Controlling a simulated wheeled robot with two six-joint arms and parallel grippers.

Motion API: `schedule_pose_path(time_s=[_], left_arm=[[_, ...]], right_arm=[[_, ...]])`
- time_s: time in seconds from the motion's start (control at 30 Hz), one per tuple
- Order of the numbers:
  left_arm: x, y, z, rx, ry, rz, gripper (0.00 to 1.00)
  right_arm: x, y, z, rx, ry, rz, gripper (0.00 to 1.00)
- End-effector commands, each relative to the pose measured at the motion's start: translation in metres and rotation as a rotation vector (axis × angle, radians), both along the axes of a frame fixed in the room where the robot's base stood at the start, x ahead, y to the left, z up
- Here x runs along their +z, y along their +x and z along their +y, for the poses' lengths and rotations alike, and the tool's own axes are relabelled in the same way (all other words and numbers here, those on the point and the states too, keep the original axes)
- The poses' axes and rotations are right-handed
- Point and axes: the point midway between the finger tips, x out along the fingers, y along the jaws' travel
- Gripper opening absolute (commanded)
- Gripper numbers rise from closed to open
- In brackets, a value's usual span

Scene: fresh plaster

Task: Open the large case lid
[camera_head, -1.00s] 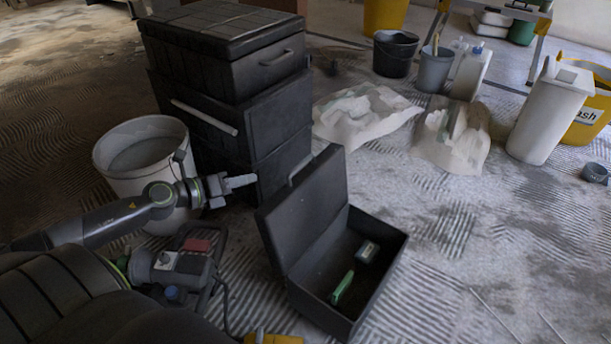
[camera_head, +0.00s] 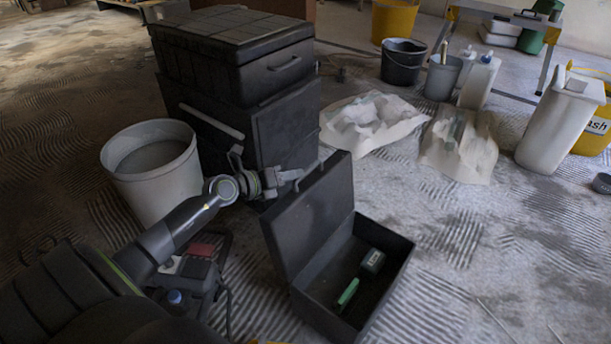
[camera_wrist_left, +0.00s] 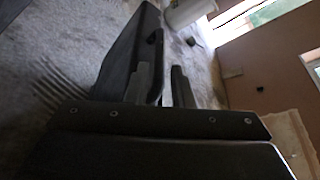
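A black case (camera_head: 384,283) lies open on the floor, its lid (camera_head: 313,216) standing up on the left side. A green-handled tool (camera_head: 347,292) and a small dark box (camera_head: 372,262) lie inside. My left gripper (camera_head: 308,172) is at the upper edge of the lid, on its outer side. In the left wrist view, the two fingers of the gripper (camera_wrist_left: 164,85) are apart with floor showing between them. A black panel with a handle (camera_wrist_left: 156,62), apparently the lid, is beside the left finger. I cannot tell whether they touch. My right gripper is out of view.
A stack of black cases (camera_head: 240,75) stands close behind my left gripper. A grey bucket (camera_head: 152,170) stands left of the stack, and a dark machine (camera_head: 190,275) sits under my left arm. Plastic sheets (camera_head: 372,120), buckets and canisters stand farther back. The floor at right is mostly clear.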

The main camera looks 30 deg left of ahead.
Motion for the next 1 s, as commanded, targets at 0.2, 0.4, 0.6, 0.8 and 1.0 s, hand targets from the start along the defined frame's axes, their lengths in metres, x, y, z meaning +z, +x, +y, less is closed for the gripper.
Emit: schedule_pose_path(time_s=[0.2,0.4,0.6,0.8,1.0], left_arm=[[-0.012,0.032,-0.012,0.000,0.000,-0.001,0.22],[-0.015,0.045,-0.017,0.001,0.000,-0.001,0.22],[-0.015,0.047,-0.017,0.000,0.001,0.000,0.22],[-0.014,0.046,-0.017,0.000,0.001,0.000,0.11],[-0.015,0.046,-0.017,0.000,0.001,0.000,0.00]], right_arm=[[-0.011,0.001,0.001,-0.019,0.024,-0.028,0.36],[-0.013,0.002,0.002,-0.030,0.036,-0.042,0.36],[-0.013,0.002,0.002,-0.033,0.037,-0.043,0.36],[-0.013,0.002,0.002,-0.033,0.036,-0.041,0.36],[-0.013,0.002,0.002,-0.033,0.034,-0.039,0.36]])
